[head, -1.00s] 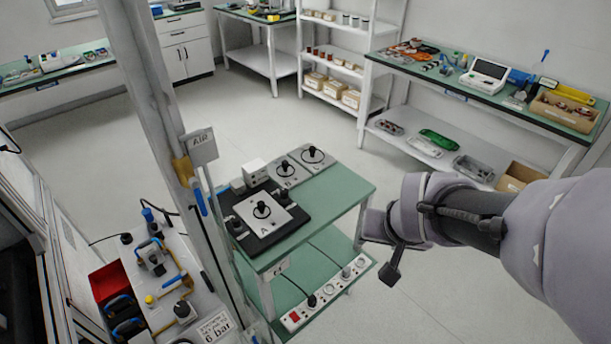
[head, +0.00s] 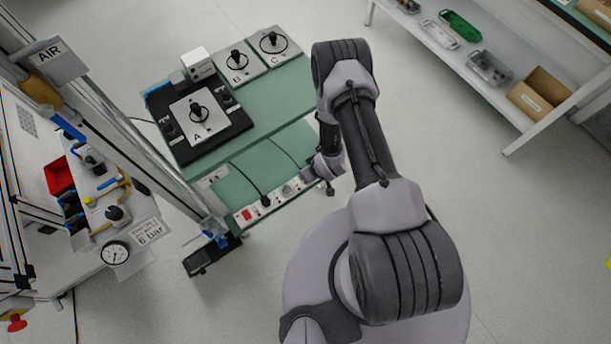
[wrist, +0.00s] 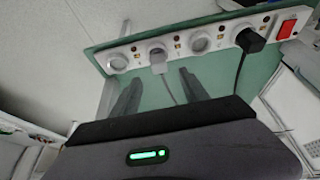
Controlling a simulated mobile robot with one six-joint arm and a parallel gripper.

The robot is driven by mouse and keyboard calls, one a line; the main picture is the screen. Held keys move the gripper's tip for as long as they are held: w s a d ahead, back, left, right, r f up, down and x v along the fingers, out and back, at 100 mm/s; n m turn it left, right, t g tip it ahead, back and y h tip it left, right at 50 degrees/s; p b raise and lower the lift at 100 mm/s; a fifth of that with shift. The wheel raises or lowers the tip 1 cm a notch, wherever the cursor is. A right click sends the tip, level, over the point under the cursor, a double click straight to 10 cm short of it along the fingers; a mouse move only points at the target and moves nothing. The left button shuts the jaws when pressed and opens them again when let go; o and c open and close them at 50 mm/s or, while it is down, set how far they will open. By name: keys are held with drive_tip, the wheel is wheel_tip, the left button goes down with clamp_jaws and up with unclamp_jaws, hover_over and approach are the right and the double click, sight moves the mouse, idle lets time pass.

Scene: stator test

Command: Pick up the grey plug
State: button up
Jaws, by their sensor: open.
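The grey plug (wrist: 157,60) sits in a socket of the white power strip (wrist: 222,42) in the wrist view, its grey cord trailing toward me. My gripper (wrist: 160,77) is open. Its two dark fingers point at the strip, one on each side of the plug's line, with the plug just beyond the tips. No contact is visible. In the head view my gripper (head: 325,172) is low at the right end of the strip (head: 256,209), and my arm hides that end, so I cannot clearly make out the grey plug there.
A black plug (wrist: 250,40) and a red switch (wrist: 287,28) are on the same strip, with empty sockets (wrist: 200,42) beside the grey plug. The strip lies on the green lower shelf (head: 236,182), under the table top (head: 284,95). Open floor lies to the right.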

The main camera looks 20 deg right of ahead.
drive_tip(key=b+x, duration=0.3)
drive_tip(key=x, duration=0.5)
drive_tip(key=shift+s+b, duration=0.1)
drive_tip(key=shift+b, duration=0.3)
drive_tip(key=shift+r, duration=0.1)
drive_tip(key=shift+d, duration=0.1)
clamp_jaws()
